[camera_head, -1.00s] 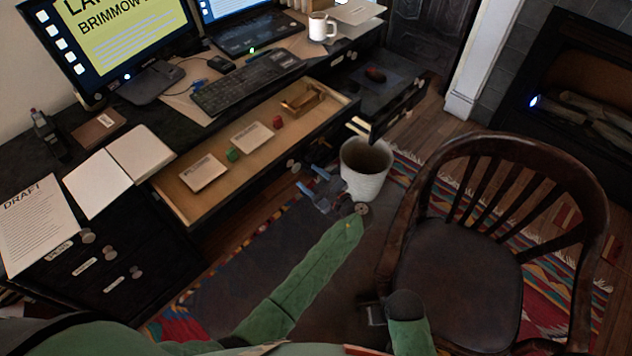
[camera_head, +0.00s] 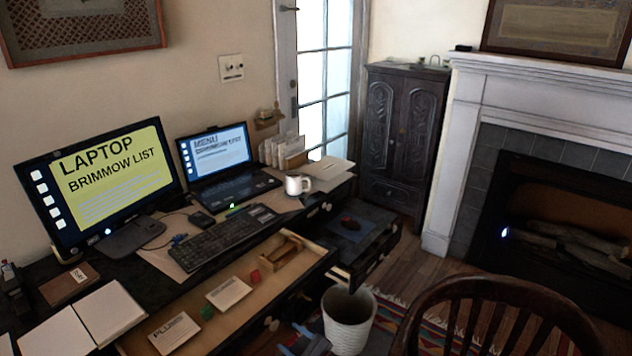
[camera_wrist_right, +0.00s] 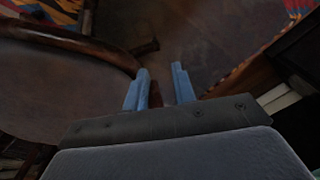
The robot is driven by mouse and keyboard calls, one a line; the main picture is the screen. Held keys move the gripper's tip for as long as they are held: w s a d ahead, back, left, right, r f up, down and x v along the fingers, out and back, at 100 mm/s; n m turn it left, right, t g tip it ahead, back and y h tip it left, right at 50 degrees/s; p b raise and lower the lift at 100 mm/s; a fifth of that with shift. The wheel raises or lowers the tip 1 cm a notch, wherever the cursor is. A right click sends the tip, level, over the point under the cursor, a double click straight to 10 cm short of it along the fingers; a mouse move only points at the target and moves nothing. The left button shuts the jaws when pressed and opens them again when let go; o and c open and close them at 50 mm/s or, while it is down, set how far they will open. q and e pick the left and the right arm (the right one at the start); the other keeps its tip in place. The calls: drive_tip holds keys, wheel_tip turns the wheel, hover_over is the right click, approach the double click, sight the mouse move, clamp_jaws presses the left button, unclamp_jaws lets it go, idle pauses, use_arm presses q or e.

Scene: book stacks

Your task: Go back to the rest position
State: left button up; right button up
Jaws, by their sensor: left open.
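My left gripper (camera_head: 304,341) shows only in part at the bottom edge of the head view, its blue fingers apart, just left of the white waste bin (camera_head: 349,322) and beside the open desk drawer. I see nothing in it, and most of that arm is below the picture. My right gripper (camera_wrist_right: 160,78) shows in the right wrist view with its two blue fingers apart and nothing held between them. It points over a dark floor area next to the dark wooden chair.
The wide desk drawer (camera_head: 138,343) stands open with cards and small blocks inside. A smaller drawer (camera_head: 377,262) beside it is open too. The wooden chair (camera_head: 490,290) fills the lower right. A rug and wooden floor lie between. A mug (camera_head: 297,185) stands on the desk.

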use_arm(q)
drive_tip(key=s+a+f+n+g+h, duration=0.2)
drive_tip(key=s+f+n+g+h, duration=0.1)
drive_tip(key=s, duration=0.9)
drive_tip(key=s+a+f+n+g+h, duration=0.3)
drive_tip(key=s+f+n+h, duration=0.2)
drive_tip(key=s, duration=0.7)
drive_tip(key=s+a+f+n+g+h, duration=0.3)
drive_tip(key=s+n+h, duration=0.4)
drive_tip(key=s+n, duration=0.4)
drive_tip(key=shift+s+a+f+g, duration=0.15)
drive_tip(key=shift+s+f+g, duration=0.15)
drive_tip(key=shift+s+f, duration=0.6)
